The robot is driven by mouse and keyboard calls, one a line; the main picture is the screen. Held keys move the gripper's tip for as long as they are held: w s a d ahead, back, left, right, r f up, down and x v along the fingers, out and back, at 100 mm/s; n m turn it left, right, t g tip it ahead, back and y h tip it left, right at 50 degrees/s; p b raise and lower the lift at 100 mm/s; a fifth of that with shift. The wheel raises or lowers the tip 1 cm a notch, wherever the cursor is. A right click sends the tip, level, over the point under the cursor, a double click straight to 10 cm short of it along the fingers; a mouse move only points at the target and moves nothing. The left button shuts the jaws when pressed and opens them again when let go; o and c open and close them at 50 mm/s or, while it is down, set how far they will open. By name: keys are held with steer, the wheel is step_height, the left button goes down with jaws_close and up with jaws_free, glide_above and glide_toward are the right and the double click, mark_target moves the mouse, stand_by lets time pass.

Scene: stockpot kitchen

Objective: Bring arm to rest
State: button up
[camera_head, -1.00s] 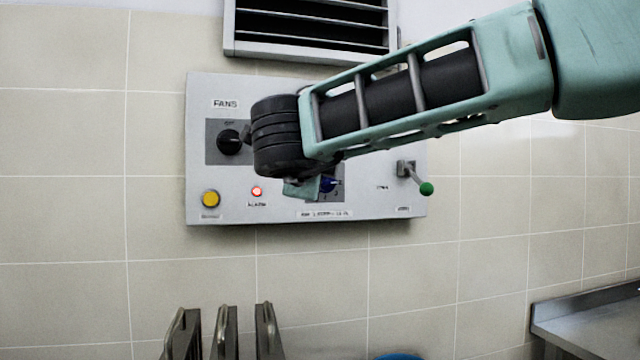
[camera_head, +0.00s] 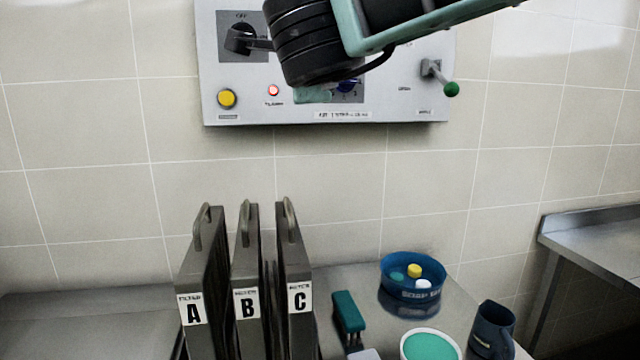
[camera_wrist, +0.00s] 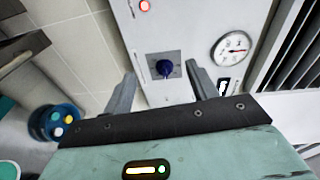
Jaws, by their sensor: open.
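My gripper (camera_wrist: 160,88) is open and empty in the wrist view, with its two grey fingers spread on either side of a blue knob (camera_wrist: 165,68) on the wall panel. I cannot tell how far the fingertips are from the panel. In the head view my arm crosses in front of the panel (camera_head: 300,108) from the upper right, and the fingers are mostly hidden behind my wrist. The blue knob (camera_head: 347,87) shows just below my wrist. A black knob (camera_head: 240,39) sits at the panel's upper left, under an OFF mark.
A yellow button (camera_head: 227,98), a red light (camera_head: 273,90) and a green-tipped lever (camera_head: 451,89) are on the panel. Upright filters (camera_head: 194,313) marked A, B and C stand below, beside a blue bowl (camera_head: 412,291). A gauge (camera_wrist: 231,47) is near my right finger.

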steer(key=s+a+f+n+g+y, duration=0.1)
steer(key=s+f+n+g+y, duration=0.3)
steer(key=s+f+n, duration=0.6)
steer(key=s+a+f+n+g+y, duration=0.25)
steer(key=s+f+n+g, duration=0.45)
steer(key=f, duration=0.5)
steer(key=s+d+f+n+g+h, duration=0.3)
steer(key=s+d+f, duration=0.4)
steer(key=d, duration=0.2)
steer(key=s+d+f+n+g+h, duration=0.3)
steer(key=s+d+f, duration=0.4)
steer(key=d, duration=0.3)
steer(key=shift+s+d+n+h, duration=0.25)
steer(key=shift+s+n+h, duration=0.25)
steer(key=shift+s+h, duration=0.05)
stand_by(2.3)
